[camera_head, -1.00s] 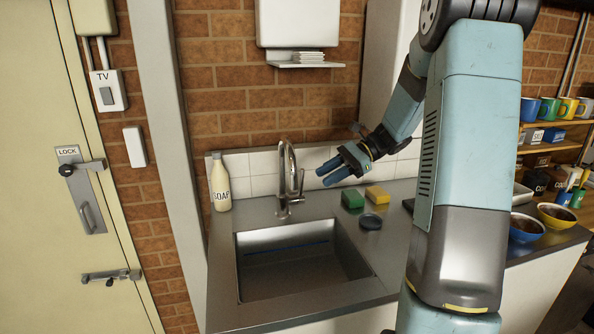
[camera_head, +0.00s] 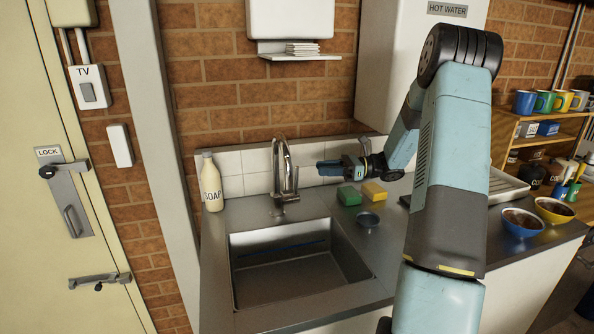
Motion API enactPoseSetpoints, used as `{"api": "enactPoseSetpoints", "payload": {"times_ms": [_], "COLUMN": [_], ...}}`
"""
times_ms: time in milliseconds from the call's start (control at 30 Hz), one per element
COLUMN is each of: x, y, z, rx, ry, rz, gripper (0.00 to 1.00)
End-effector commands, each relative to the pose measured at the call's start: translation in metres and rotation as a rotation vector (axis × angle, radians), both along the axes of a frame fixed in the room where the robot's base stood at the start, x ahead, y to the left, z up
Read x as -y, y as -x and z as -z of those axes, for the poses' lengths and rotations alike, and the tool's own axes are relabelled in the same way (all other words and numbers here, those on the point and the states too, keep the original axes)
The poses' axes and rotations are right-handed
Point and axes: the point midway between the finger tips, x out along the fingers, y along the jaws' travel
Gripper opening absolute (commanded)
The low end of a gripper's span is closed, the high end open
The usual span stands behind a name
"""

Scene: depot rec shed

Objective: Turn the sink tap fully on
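The sink tap (camera_head: 281,168) is a chrome gooseneck standing at the back edge of the metal sink (camera_head: 290,275). A thin upright lever (camera_head: 295,180) shows at its right side. My gripper (camera_head: 320,169) has blue fingertips. It is to the right of the tap, pointing left towards it, with a small gap in the picture between the fingertips and the lever. The fingers overlap from this side, so their opening is hidden. No water shows from the spout.
A soap bottle (camera_head: 211,184) stands left of the tap. A green sponge (camera_head: 349,195), a yellow sponge (camera_head: 374,191) and a small dark dish (camera_head: 367,220) lie right of it, below my gripper. Bowls (camera_head: 521,224) stand farther right.

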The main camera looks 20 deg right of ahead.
Motion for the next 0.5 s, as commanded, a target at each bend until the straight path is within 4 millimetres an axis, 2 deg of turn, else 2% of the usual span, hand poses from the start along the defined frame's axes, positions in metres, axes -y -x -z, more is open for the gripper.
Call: {"api": "enactPoseSetpoints", "payload": {"times_ms": [300, 500], "x": [-0.057, -0.081], "y": [-0.01, -0.015], "z": [0.0, 0.0], "rx": [0.0, 0.0], "ry": [0.002, 0.002], "rz": [-0.003, -0.003], "gripper": [0.35, 0.35]}}
